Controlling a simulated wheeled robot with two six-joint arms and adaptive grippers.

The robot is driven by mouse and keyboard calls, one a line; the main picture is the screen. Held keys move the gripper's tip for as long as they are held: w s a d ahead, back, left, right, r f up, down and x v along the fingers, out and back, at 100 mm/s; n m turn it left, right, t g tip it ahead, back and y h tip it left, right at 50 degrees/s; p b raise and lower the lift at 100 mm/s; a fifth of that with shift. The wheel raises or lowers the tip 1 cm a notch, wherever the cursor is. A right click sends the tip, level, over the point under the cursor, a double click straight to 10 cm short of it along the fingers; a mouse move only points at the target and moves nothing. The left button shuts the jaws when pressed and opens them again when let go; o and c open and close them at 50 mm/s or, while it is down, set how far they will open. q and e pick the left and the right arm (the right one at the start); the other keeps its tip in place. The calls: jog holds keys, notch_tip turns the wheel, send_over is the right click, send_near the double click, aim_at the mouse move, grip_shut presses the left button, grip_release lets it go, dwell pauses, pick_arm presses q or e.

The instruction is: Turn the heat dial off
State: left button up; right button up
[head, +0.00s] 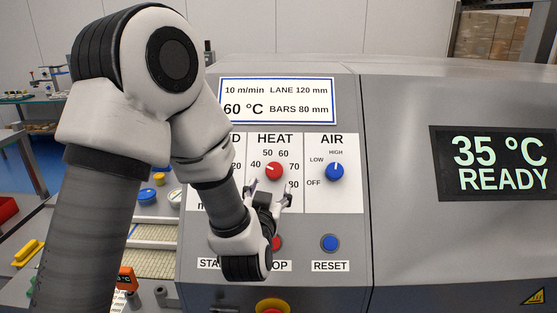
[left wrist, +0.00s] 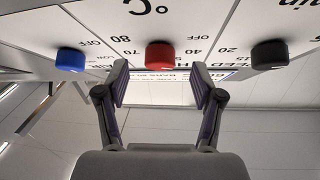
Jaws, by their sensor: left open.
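The red heat dial (head: 274,170) sits on the machine's panel under the word HEAT. Its white mark points left and a little up, towards the 40. In the left wrist view, which is upside down, the red dial (left wrist: 160,55) lies ahead, roughly centred between my finger pads. My left gripper (head: 269,192) is open and empty, just below and in front of the dial in the head view. Its fingers in the left wrist view (left wrist: 160,82) stand apart and do not seem to touch the dial. An OFF label (left wrist: 196,39) shows beside the dial there. My right gripper is not in view.
The blue air dial (head: 335,172) is close on the right, and a black dial (left wrist: 268,54) is on the other side. Below are a partly hidden red button (head: 278,243), a blue reset button (head: 330,243) and a red knob on yellow (head: 272,306). A display (head: 498,163) reads 35 °C READY.

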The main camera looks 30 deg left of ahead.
aim_at(273, 172)
pick_arm(q)
jog(key=shift+w+a+r, duration=0.15)
jog(key=shift+w, duration=0.35)
notch_tip(273, 172, up, 2)
jog(key=p, duration=0.3)
jog(key=shift+r, duration=0.25)
jog(key=w, duration=0.1)
jog(key=w+a+f, duration=0.1)
jog(key=w, duration=0.1)
jog(key=w+a+f+p, duration=0.1)
jog(key=shift+w+a, duration=0.15)
jog(key=shift+s+d+r, duration=0.2)
jog(key=shift+d, duration=0.05)
jog(key=shift+s+d+r, duration=0.1)
jog(key=shift+s+r, duration=0.05)
jog(key=c, duration=1.1)
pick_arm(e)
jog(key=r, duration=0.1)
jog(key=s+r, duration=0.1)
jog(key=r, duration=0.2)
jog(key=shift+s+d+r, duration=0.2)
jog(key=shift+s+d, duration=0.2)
